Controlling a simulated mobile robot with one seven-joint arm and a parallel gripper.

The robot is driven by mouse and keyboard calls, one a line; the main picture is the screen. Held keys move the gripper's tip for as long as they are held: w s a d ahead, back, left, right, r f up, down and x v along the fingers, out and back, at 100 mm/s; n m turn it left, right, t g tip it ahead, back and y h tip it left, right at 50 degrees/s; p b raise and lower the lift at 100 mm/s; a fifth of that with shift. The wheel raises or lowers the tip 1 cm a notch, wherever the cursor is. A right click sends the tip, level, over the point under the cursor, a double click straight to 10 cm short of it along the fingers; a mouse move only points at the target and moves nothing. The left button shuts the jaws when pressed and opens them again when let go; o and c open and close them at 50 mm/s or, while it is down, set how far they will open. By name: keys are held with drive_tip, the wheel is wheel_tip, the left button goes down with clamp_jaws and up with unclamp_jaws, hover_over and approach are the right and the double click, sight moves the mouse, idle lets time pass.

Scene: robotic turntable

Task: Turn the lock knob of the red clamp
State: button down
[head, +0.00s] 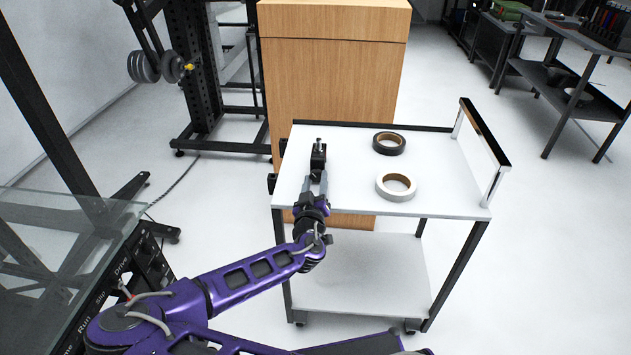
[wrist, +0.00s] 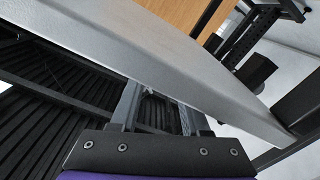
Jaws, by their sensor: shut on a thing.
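No red clamp shows in either view. In the head view, a small black device (head: 318,157) with a short metal post on top stands upright near the left edge of the white cart top. My gripper (head: 317,180) is at its near side, with its grey fingers pointing at it and meeting its lower part. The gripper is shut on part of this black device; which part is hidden. In the wrist view, my gripper (wrist: 160,104) reaches under a broad grey slanting bar (wrist: 150,60), which hides the fingertips. No knob can be made out.
The white cart (head: 345,203) carries a black tape roll (head: 389,136) and a white tape roll (head: 381,191) right of the device. A raised rail (head: 484,133) bounds its right side. A wooden cabinet (head: 330,80) stands behind. A glass-topped table (head: 60,235) is at left.

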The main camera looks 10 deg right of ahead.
drive_tip(key=shift+c, duration=1.9)
unclamp_jaws()
drive_tip(key=v, duration=1.7)
drive_tip(key=shift+s, duration=0.25)
drive_tip(key=shift+r, duration=0.1)
